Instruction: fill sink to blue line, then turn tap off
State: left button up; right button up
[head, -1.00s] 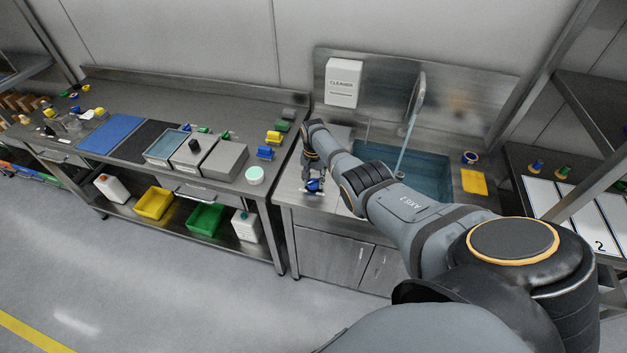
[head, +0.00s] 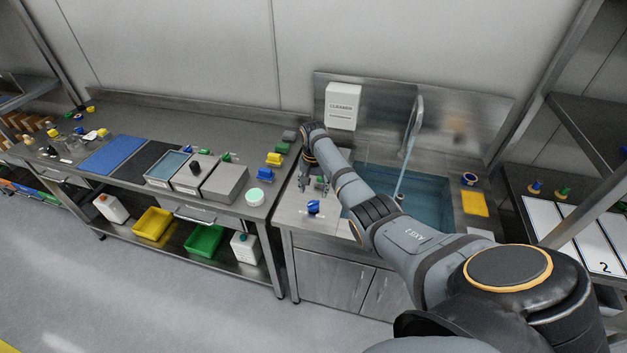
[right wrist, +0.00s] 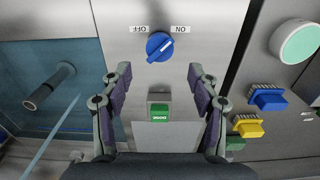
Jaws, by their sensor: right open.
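The sink (head: 432,212) holds bluish water, and a stream falls into it from the tall curved tap (head: 416,115). The sink is also at the left of the right wrist view (right wrist: 45,55), with the stream (right wrist: 55,135). I cannot make out a blue line. The blue tap knob (head: 313,207) is on the counter left of the sink. In the right wrist view the knob (right wrist: 159,46) has its white mark slanting toward the ON label (right wrist: 181,30); the OFF label (right wrist: 139,28) is opposite. My right gripper (head: 313,183) is open, empty and apart from the knob, on its wall side.
A dark pipe (right wrist: 50,85) stands in the sink. A white cleaner box (head: 342,106) hangs on the backsplash.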

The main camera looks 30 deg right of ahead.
notch_tip(320, 180, up, 5)
jog(key=shift+f, duration=0.1)
dwell(0.5)
